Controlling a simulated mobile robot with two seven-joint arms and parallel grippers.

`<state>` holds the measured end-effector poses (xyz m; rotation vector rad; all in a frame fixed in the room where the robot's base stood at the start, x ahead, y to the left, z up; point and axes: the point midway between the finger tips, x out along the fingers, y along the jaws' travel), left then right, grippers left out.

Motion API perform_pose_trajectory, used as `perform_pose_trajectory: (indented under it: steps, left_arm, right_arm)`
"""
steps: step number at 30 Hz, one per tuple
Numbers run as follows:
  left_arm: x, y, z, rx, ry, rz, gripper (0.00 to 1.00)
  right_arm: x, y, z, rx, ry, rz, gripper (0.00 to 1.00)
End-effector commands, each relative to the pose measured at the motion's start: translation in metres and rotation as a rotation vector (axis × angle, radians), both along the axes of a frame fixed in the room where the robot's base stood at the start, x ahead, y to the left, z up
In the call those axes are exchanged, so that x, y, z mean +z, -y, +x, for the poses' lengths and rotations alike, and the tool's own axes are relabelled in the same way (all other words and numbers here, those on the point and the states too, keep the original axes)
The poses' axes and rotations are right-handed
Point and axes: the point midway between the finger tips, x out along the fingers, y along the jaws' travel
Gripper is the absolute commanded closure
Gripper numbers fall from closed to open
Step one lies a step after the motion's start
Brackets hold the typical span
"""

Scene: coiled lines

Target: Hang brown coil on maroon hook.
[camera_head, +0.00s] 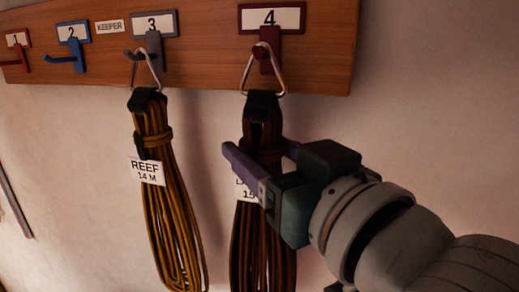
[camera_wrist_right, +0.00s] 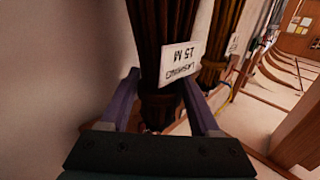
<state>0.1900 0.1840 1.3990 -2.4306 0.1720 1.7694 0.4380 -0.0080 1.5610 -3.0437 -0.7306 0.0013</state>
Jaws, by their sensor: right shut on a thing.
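The brown coil (camera_head: 262,235) hangs upright below the maroon hook (camera_head: 268,58) under plate 4. Its metal ring (camera_head: 250,80) overlaps the hook in the head view, with its top at the hook; whether it is seated fully behind the tip is hard to tell. My right gripper (camera_head: 262,156) is shut on the upper part of the coil, just below its black strap. In the right wrist view the coil (camera_wrist_right: 165,40) runs between the two purple fingers, with its label (camera_wrist_right: 180,62) reading LASHING 15 M upside down. My left gripper is out of view.
A yellow-brown coil labelled REEF (camera_head: 170,205) hangs from the grey hook (camera_head: 155,50), close left of the brown coil. The blue hook (camera_head: 65,60) and red hook (camera_head: 18,58) are empty. The wooden board (camera_head: 205,60) is on a pale wall, clear to the right.

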Motion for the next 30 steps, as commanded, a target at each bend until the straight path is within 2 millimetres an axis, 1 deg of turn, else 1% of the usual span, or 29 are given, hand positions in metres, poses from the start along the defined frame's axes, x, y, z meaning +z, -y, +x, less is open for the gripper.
perform_pose_trajectory:
  steps: [5, 6, 14, 15, 24, 26, 30]
  left_arm:
    - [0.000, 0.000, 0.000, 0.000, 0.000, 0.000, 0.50]
    - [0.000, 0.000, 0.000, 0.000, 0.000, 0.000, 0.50]
    - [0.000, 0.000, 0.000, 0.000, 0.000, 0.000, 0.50]
    - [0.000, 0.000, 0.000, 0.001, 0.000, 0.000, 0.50]
    - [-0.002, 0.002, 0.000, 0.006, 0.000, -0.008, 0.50]
    - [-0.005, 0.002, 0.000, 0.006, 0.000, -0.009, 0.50]
    - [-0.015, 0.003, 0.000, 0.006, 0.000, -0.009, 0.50]
  right_arm:
    - [0.002, 0.000, 0.000, 0.001, 0.004, 0.002, 1.00]
    - [0.002, 0.000, 0.000, 0.001, 0.004, 0.002, 0.33]
    - [0.001, 0.000, 0.000, 0.000, 0.002, 0.001, 0.04]
    - [0.001, 0.000, 0.000, 0.000, 0.002, 0.001, 0.02]
    - [-0.003, 0.002, -0.003, 0.000, -0.003, -0.001, 0.02]
    - [-0.003, 0.004, -0.007, 0.000, -0.001, -0.002, 0.02]
    - [-0.005, 0.012, -0.024, 0.001, 0.000, -0.001, 0.02]
